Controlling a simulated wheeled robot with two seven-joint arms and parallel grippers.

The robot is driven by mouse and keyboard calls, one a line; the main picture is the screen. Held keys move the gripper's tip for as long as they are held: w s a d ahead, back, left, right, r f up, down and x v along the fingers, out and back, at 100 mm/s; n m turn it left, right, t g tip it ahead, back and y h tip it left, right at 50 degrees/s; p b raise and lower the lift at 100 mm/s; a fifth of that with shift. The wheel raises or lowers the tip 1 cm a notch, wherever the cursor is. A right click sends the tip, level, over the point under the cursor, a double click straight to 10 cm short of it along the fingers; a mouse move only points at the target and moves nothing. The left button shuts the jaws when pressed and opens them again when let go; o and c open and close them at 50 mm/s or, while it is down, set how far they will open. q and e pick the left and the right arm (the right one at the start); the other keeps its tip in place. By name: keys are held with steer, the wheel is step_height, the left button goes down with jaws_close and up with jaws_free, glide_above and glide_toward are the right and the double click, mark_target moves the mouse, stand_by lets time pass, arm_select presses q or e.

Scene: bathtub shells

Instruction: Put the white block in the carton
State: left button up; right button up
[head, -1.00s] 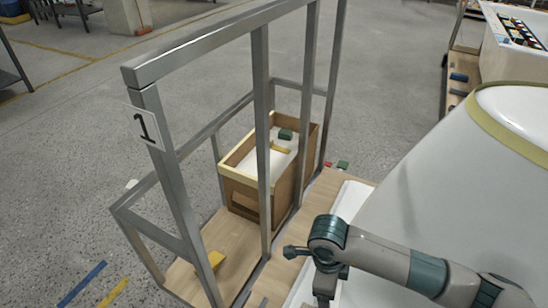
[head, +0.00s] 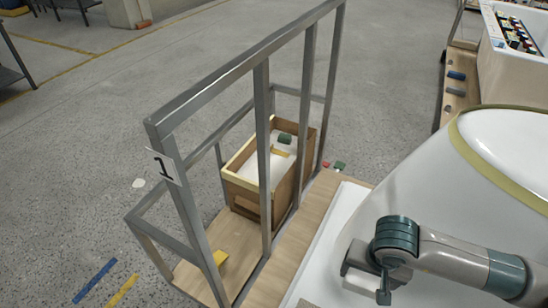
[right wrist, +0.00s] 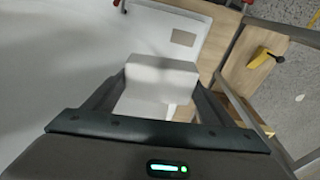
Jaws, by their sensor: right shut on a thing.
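The carton (head: 240,188) is a brown open box behind the metal frame in the head view. It holds white material, a green item (head: 285,139) and a yellow item (head: 278,153). My right gripper (head: 366,283) is beside the large white tub shell, to the right of and nearer than the carton. In the right wrist view, the right gripper (right wrist: 160,98) is shut on the white block (right wrist: 160,78), which sits between its two fingers. My left gripper is not in view.
The tub shell (head: 440,185) fills the right side. Open floor lies beyond.

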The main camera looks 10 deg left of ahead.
mark_target(374, 280)
steer(key=r+n, duration=0.1)
steer(key=d+r+n+p, duration=0.1)
steer(key=r+n, duration=0.1)
steer(key=shift+s+d+r+y, duration=0.15)
steer(key=shift+s+d+y, duration=0.15)
steer(key=shift+n, duration=0.3)
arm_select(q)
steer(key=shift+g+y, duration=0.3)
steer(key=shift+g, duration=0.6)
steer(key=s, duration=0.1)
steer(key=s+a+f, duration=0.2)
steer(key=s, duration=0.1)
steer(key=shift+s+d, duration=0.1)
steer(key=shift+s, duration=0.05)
arm_select(e)
steer(key=shift+s, duration=0.2)
